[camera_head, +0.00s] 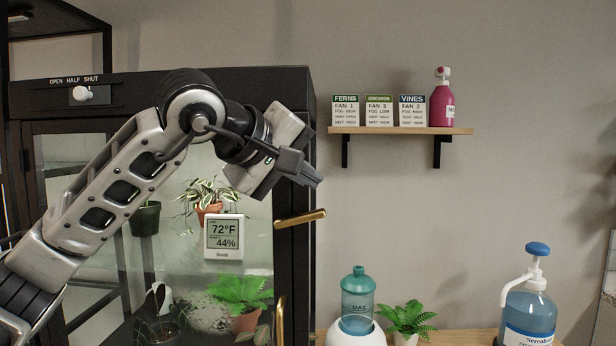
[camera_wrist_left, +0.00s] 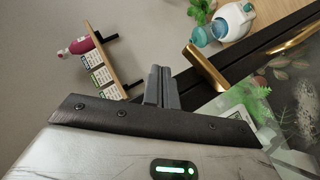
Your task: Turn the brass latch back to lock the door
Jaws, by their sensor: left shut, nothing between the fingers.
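The brass latch (camera_head: 300,217) is a short bar on the black right-hand frame of the glass cabinet door (camera_head: 262,255). It lies nearly level, its right end slightly raised and reaching past the frame's edge. In the left wrist view the latch (camera_wrist_left: 206,68) is just right of my fingers. My left gripper (camera_head: 314,180) is shut and empty, above the latch and apart from it. Its closed fingers also show in the wrist view (camera_wrist_left: 162,86). A vertical brass handle (camera_head: 280,320) is lower on the door. My right gripper is not in view.
A wall shelf (camera_head: 400,131) holds three seed-like boxes and a pink bottle (camera_head: 441,105) to the right. Below stand a teal-topped humidifier (camera_head: 357,300), a small fern (camera_head: 408,320) and a blue pump bottle (camera_head: 530,310). The wall space right of the latch is clear.

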